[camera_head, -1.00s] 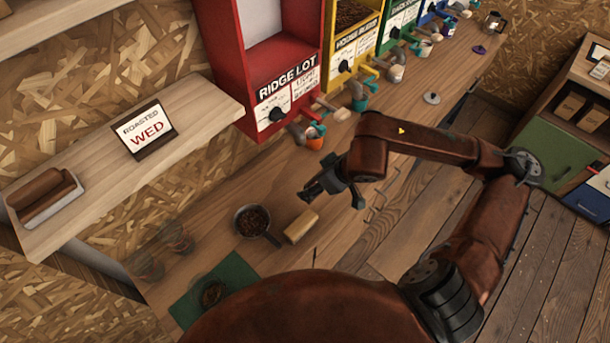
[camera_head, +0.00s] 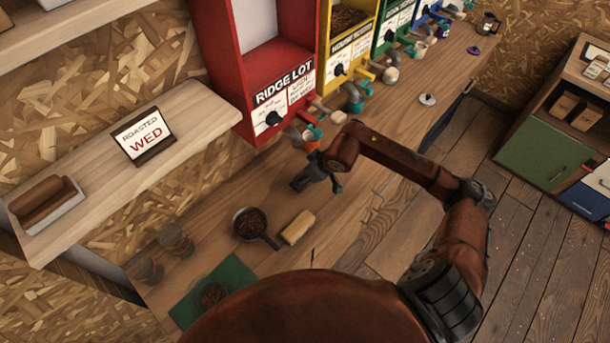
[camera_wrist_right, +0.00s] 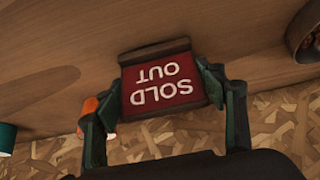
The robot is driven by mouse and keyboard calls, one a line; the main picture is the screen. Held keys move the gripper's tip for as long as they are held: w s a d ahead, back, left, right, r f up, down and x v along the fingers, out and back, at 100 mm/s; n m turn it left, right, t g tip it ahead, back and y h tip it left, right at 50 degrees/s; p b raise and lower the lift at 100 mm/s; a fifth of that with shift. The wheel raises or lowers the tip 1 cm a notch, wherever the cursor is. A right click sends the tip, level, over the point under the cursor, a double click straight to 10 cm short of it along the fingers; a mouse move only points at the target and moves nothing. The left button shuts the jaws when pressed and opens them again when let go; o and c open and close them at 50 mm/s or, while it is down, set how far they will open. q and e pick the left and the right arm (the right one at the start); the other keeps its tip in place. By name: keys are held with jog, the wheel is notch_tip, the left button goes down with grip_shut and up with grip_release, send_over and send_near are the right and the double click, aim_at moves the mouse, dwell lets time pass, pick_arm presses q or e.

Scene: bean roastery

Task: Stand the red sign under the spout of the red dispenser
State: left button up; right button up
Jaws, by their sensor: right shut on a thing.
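The red dispenser (camera_head: 275,85), labelled RIDGE LOT, hangs at the back of the counter. Its spout (camera_head: 292,133) sticks out low at its front right. My right gripper (camera_head: 312,183) is low over the counter, in front of and slightly right of that spout. In the right wrist view, its fingers (camera_wrist_right: 165,105) are shut on the red sign (camera_wrist_right: 163,82), which reads SOLD OUT upside down in the picture. The sign's dark base strip faces the wooden counter; I cannot tell whether it touches. The gripper hides the sign in the head view. My left gripper is out of view.
An orange cup-like thing (camera_head: 310,142) is close behind my right gripper, by the spout. A pan of beans (camera_head: 250,223) and a tan block (camera_head: 298,227) lie nearer on the counter (camera_head: 225,215). A yellow dispenser (camera_head: 345,50) stands to the right. A WED sign (camera_head: 145,136) stands on the shelf.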

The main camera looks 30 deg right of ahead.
jog(key=shift+f, duration=0.3)
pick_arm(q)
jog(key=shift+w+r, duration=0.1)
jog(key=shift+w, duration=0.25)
pick_arm(e)
jog(key=shift+f, duration=0.1)
jog(key=shift+f+b, duration=0.15)
jog(key=shift+b, duration=0.15)
jog(key=o, duration=1.2)
jog(key=shift+c, duration=0.2)
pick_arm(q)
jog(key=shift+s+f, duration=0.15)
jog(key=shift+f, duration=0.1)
pick_arm(e)
jog(key=shift+r+p, duration=0.3)
jog(key=shift+p, duration=0.05)
pick_arm(q)
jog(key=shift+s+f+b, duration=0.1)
jog(key=shift+b, duration=0.3)
pick_arm(e)
jog(key=v, duration=1.2)
